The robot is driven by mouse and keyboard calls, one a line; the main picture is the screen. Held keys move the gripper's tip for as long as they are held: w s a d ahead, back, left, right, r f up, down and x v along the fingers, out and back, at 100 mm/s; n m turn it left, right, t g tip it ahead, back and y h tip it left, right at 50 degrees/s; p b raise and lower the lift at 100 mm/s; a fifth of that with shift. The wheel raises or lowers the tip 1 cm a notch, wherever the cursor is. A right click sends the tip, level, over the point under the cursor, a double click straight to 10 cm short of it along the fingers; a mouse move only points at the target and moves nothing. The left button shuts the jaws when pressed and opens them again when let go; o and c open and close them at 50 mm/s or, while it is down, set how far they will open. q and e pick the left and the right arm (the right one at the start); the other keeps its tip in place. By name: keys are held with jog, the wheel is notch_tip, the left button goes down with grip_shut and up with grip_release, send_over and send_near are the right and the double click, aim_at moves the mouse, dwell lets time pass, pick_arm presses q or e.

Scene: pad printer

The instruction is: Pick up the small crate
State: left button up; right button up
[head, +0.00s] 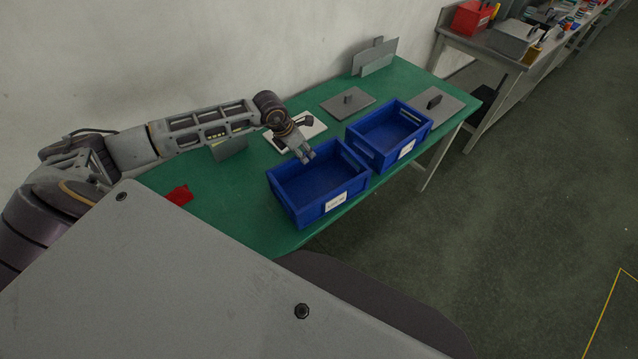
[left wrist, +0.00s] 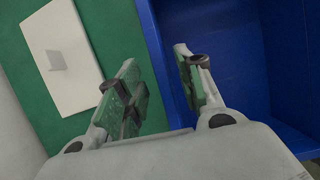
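Two open blue crates with white labels stand side by side on the green table. The nearer crate (head: 312,212) is at the table's front edge; the farther crate (head: 390,160) is to its right and behind. They look alike in size, so I cannot tell which is the small one. My left gripper (head: 306,157) is over the back rim of the nearer crate. In the left wrist view the left gripper (left wrist: 156,57) is open and empty, its fingers on either side of the line of the blue crate wall (left wrist: 232,50). Contact cannot be told. My right gripper is not in view.
The green table (head: 235,205) also bears a white plate (head: 312,128), grey plates with handles (head: 348,102), upright grey plates (head: 376,58) and a red piece (head: 180,195). The wall is close behind. A second bench (head: 500,55) with tools stands at the back right. The floor on the right is clear.

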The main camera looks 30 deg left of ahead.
aim_at(308, 158)
pick_arm(q)
jog(key=shift+f, duration=0.1)
jog(key=shift+p+x, duration=0.55)
jog(key=shift+x, duration=1.95)
grip_shut()
